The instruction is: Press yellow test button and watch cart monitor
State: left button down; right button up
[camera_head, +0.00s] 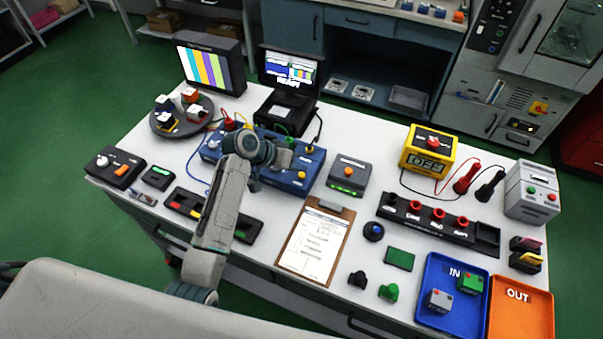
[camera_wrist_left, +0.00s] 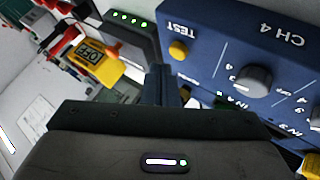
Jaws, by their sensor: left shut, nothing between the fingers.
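The blue test box (camera_head: 313,160) stands mid-left on the white table. Its yellow button (camera_head: 301,174), labelled TEST in the left wrist view (camera_wrist_left: 178,50), is uncovered. My left gripper (camera_head: 284,160) is over the box, just left of the button; its fingers also show in the left wrist view (camera_wrist_left: 161,84). A monitor with colour bars (camera_head: 208,68) stands at the back left. A second lit screen (camera_head: 290,70) is to its right; which is the cart monitor is unclear. My right gripper is not visible.
A clipboard (camera_head: 316,243) lies in front of the box. A grey unit (camera_head: 348,174) with an orange button and green lights stands close to the box's right. A yellow meter (camera_head: 428,149), blue IN tray (camera_head: 430,270) and orange OUT tray (camera_head: 520,322) are farther right.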

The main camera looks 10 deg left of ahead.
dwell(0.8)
pick_arm(q)
jog(key=shift+f, duration=0.15)
jog(key=shift+f, duration=0.3)
jog(key=shift+f, duration=0.5)
dwell(0.6)
jog(key=shift+r, duration=0.1)
jog(key=shift+r+p, duration=0.6)
jog(key=shift+r, duration=0.25)
jog(key=shift+r+p, duration=0.1)
jog(key=shift+p, duration=0.2)
